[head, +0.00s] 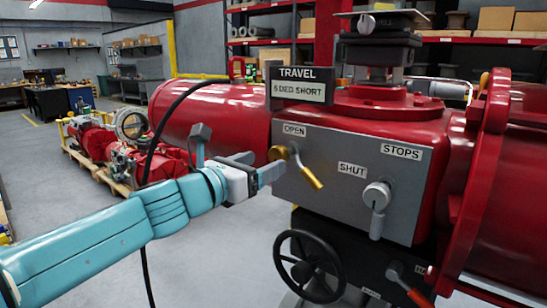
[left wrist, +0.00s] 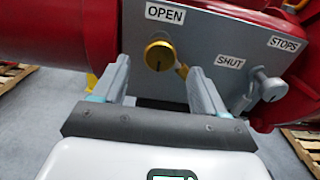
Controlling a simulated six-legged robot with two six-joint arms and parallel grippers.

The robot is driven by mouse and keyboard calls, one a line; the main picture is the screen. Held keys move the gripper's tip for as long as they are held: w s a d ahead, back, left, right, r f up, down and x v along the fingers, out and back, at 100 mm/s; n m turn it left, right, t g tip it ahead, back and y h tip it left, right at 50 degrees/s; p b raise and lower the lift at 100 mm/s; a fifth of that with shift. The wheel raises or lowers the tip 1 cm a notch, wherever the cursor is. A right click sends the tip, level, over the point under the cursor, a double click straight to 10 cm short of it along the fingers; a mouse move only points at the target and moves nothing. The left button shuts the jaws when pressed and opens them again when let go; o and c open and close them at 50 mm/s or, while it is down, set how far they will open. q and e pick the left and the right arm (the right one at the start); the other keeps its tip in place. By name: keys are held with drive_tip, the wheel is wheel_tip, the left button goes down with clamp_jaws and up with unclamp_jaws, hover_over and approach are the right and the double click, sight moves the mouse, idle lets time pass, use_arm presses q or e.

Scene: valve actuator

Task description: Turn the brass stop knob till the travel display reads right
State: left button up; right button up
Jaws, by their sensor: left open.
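The brass stop knob (head: 308,173) sits under the OPEN label on the grey stops panel (head: 335,205). Its lever slants down to the right. In the left wrist view the brass knob (left wrist: 159,55) shows ahead, between the fingertips in the picture. My left gripper (head: 268,167) is open and empty, just left of the knob; its two fingers (left wrist: 158,68) stand apart in the wrist view. The travel display (head: 298,91) under the TRAVEL sign appears to read "5 DEG SHORT". My right gripper is not in view.
A grey knob (head: 377,197) with its lever down sits by the SHUT label. A black handwheel (head: 308,267) and a red-handled lever (head: 410,288) are below. A black cable (head: 150,165) hangs near my left arm. Red actuator bodies (head: 205,115) surround the panel.

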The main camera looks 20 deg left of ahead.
sight(276, 158)
use_arm(q)
drive_tip(key=shift+p+x, duration=0.3)
drive_tip(key=shift+x, duration=2.1)
drive_tip(key=c, duration=1.1)
drive_tip(key=shift+o, duration=0.2)
drive_tip(key=m+b, duration=0.2)
drive_tip(key=m, duration=0.3)
drive_tip(key=shift+f, duration=0.1)
drive_tip(key=m+b, duration=0.1)
drive_tip(key=m, duration=0.2)
drive_tip(key=shift+m+b, duration=0.65)
drive_tip(key=shift+m, duration=1.15)
